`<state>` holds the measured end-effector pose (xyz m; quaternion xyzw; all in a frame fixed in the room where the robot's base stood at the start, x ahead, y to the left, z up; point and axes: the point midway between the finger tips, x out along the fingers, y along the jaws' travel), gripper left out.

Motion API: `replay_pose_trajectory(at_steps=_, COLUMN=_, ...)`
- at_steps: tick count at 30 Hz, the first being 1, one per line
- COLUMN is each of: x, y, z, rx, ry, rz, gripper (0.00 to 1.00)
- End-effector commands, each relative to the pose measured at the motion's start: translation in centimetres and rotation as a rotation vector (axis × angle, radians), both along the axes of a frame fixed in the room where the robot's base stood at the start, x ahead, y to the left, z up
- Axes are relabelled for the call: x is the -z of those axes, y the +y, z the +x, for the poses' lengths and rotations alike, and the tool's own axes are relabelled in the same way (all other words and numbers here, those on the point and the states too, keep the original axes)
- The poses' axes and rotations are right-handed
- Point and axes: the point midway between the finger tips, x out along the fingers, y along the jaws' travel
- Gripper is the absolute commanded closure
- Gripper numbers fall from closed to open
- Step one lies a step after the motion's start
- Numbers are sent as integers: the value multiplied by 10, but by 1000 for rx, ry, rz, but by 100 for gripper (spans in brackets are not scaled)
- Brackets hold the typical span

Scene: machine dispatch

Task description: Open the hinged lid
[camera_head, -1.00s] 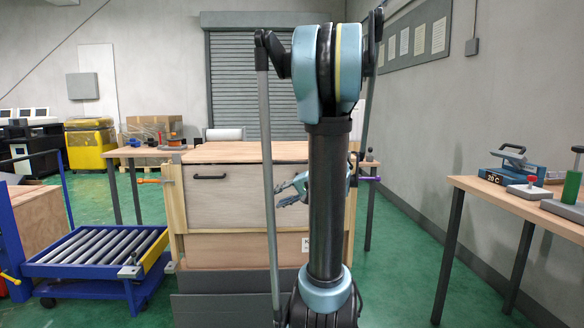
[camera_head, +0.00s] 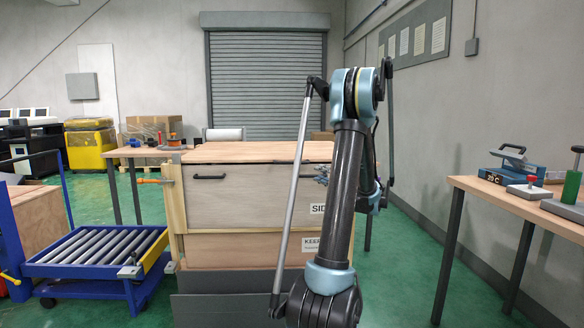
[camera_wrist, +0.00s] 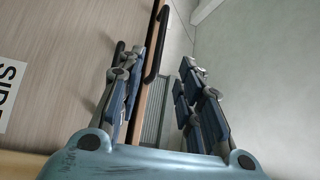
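A large wooden crate has a light wooden top board (camera_head: 245,152) lying flat and closed. Its pale front panel (camera_head: 235,206) carries a black handle (camera_head: 208,177) at upper left and a "SIDE" label at right. I cannot tell which part is hinged. My gripper (camera_wrist: 165,95) is open and empty in the wrist view. The front panel (camera_wrist: 50,60) runs along the left there, beside the left finger. The black handle (camera_wrist: 156,45) shows ahead, beyond the fingertips. In the head view my gripper (camera_head: 322,174) is mostly hidden behind my arm, near the crate's right front edge.
A blue roller cart (camera_head: 95,255) stands left. A workbench (camera_head: 530,195) with tools stands right. Green floor lies open between the crate and that bench.

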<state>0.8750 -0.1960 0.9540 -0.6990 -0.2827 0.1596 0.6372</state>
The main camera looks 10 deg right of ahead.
Motion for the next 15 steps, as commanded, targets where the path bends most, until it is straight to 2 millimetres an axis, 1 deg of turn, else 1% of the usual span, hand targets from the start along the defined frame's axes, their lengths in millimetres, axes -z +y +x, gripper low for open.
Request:
replay_pose_trajectory(at_steps=5, x=-2, y=9, z=12, rx=-1, ry=-2, rz=1, gripper=67)
replay_pose_trajectory(at_steps=15, x=-10, y=45, z=58, rx=-3, ry=-1, rz=0, gripper=67)
